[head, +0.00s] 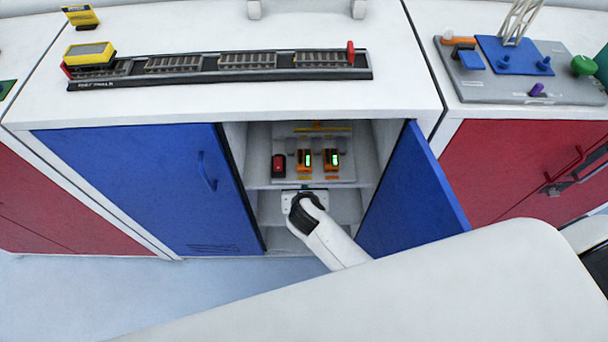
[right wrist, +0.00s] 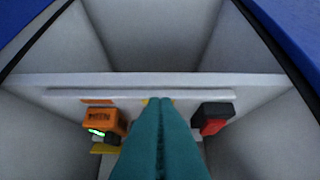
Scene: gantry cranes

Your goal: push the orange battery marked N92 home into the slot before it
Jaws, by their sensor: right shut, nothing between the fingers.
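In the head view, two orange batteries with green lights, the middle one (head: 303,161) and the right one (head: 331,160), stand in the open cabinet (head: 264,208) beside a red one. The N92 mark cannot be read, so I cannot tell which battery bears it. My right gripper (head: 303,193) is in the cabinet mouth, just below the middle battery. The right wrist view, turned over, shows its teal fingers (right wrist: 160,102) shut and empty. They hide the middle battery; an orange battery (right wrist: 101,122) shows to their left. Contact and slot depth are hidden. My left gripper is out of view.
The red battery (head: 279,165) is at the left of the row; it shows right of my fingers in the wrist view (right wrist: 213,119). The blue door (head: 413,205) stands open at right. A shelf edge (head: 262,185) runs below the batteries. A rail track (head: 220,72) lies on top.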

